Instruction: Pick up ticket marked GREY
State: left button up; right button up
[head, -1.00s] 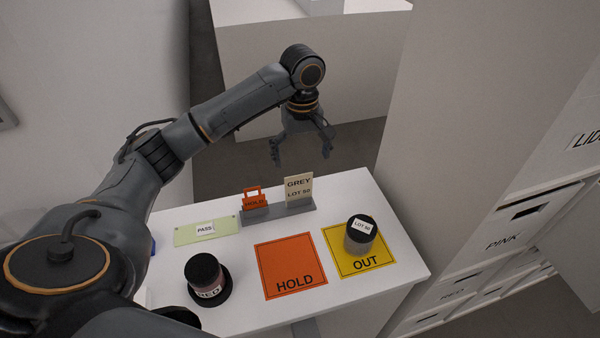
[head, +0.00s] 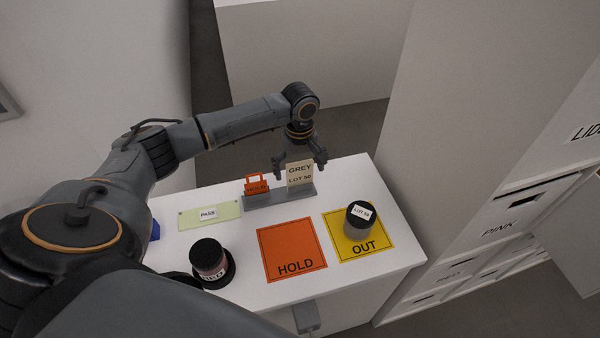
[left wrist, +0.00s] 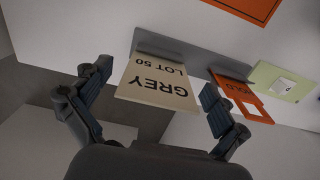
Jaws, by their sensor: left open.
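The cream ticket marked GREY, LOT 50 (head: 300,173) stands upright in a grey holder (head: 262,200) at the back of the white table. My left gripper (head: 300,168) is open above the ticket, with its fingers on either side of the ticket's upper part. In the left wrist view the ticket (left wrist: 158,82) shows upside down between the open fingers (left wrist: 150,105), with gaps on both sides. My right gripper is not in view.
An orange HOLD tag (head: 256,185) stands in the same holder, close left of the ticket. A green PASS card (head: 210,214), a RED jar (head: 209,260), an orange HOLD mat (head: 290,247) and a lidded jar (head: 359,222) on the yellow OUT mat (head: 378,246) are on the table.

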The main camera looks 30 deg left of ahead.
pick_arm(q)
jog(key=shift+f, duration=1.05)
jog(key=c, duration=0.8)
jog(key=shift+c, duration=0.2)
jog(key=shift+r, duration=0.2)
